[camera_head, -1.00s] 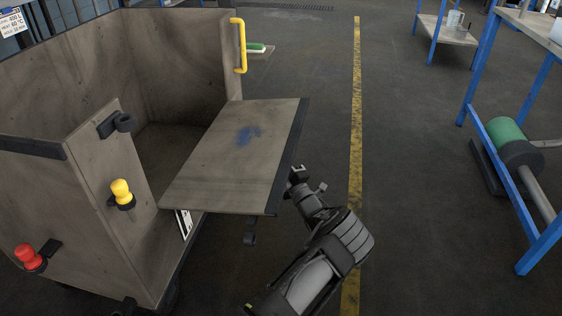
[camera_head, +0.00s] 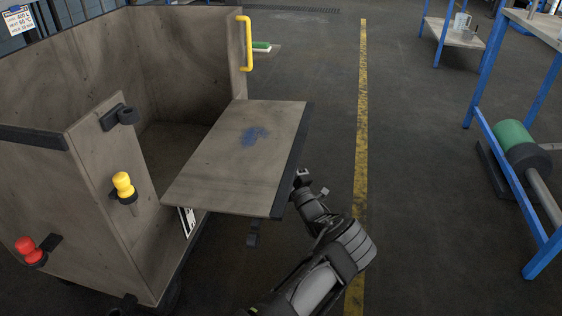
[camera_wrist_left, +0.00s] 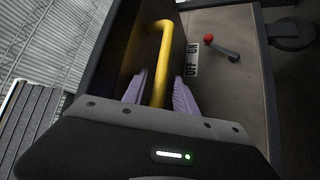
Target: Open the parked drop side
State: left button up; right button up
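The drop side (camera_head: 235,170) is a brown panel with a dark outer edge. In the head view it stands out from the cart, nearly level. My right gripper (camera_head: 300,177) is close to that outer edge; whether it touches, and whether its fingers are open, I cannot tell. The left wrist view shows my left gripper (camera_wrist_left: 158,92) with its two pale purple fingers apart on either side of a yellow handle (camera_wrist_left: 162,60). My left gripper is outside the head view. A yellow knob (camera_head: 123,184) and a red knob (camera_head: 27,246) sit on the cart's near end.
The cart's end wall (camera_head: 105,210) stands at left, with a yellow handle (camera_head: 248,45) on its far post. The floor between, with a yellow line (camera_head: 361,110), is clear.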

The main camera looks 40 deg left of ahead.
pick_arm(q)
jog(key=shift+w+d, duration=0.1)
jog(key=shift+d, duration=0.05)
jog(key=shift+d+f, duration=0.1)
jog(key=shift+d, duration=0.4)
jog(key=p+v, duration=0.2)
jog(key=v, duration=0.4)
jog(key=shift+s+d+f, duration=0.2)
jog(key=shift+s+f, duration=0.05)
jog(key=shift+s, duration=0.15)
